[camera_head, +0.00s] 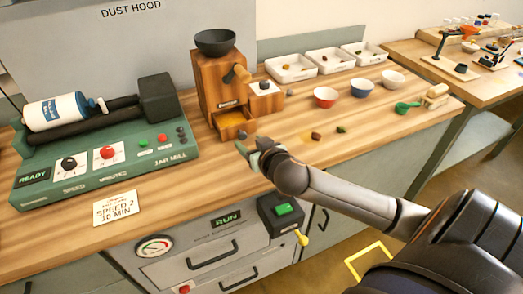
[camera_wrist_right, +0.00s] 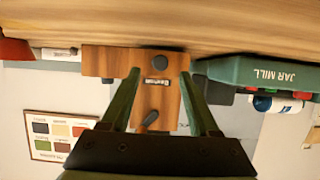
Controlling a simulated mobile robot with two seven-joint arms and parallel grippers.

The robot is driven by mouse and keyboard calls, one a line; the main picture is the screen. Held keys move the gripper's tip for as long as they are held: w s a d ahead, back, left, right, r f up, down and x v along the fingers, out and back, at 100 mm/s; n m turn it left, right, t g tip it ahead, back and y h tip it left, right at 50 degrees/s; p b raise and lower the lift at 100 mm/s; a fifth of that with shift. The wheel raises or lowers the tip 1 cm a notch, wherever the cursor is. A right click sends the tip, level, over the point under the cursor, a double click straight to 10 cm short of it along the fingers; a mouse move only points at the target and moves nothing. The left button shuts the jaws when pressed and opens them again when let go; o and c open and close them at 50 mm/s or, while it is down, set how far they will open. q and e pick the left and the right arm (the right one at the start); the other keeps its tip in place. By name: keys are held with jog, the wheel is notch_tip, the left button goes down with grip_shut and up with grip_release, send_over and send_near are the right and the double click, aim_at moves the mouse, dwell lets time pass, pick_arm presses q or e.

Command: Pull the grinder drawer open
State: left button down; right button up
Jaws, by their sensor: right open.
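The wooden grinder (camera_head: 210,82) stands on the bench with a dark bowl on top. Its drawer (camera_head: 233,119) sticks out at the front, and orange-yellow powder shows inside. My right gripper (camera_head: 252,150) is in front of the drawer, low over the bench. In the upside-down right wrist view, the right gripper's fingers (camera_wrist_right: 161,76) are apart, with nothing held. The grinder (camera_wrist_right: 170,100) and the drawer's dark round knob (camera_wrist_right: 160,62) appear between and just beyond the fingertips. I cannot tell whether they touch. My left gripper is out of view.
The green jar mill (camera_head: 105,155) stands left of the grinder. White trays (camera_head: 290,68) and small bowls (camera_head: 325,97) stand to the right. Small dark lumps (camera_head: 316,136) lie on the bench right of my gripper. The bench's front edge runs beneath my arm.

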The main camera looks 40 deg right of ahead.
jog(key=v, duration=0.8)
jog(key=shift+s, duration=0.15)
jog(key=s+a+f+g, duration=0.1)
jog(key=s+f, duration=0.1)
jog(key=f, duration=0.1)
jog(key=s+a+f+n+g, duration=0.1)
jog(key=s+f+g, duration=0.1)
jog(key=s+f, duration=0.1)
jog(key=s+a+f+g+y, duration=0.1)
jog(key=s+f, duration=0.2)
jog(key=f, duration=0.1)
jog(key=shift+a+f+n+g, duration=0.15)
jog(key=shift+n+g, duration=0.25)
jog(key=s+a+f+n+g+y, duration=0.2)
jog(key=s+a+f+n+g, duration=0.15)
jog(key=s+a+f, duration=0.4)
jog(key=w+a+f+t+y+p, duration=0.2)
jog(key=a+f+t+p, duration=0.1)
jog(key=f, duration=0.3)
jog(key=shift+a+t+y+p, duration=0.25)
jog(key=shift+t+p, duration=0.25)
jog(key=shift+t, duration=0.25)
jog(key=shift+m, duration=0.25)
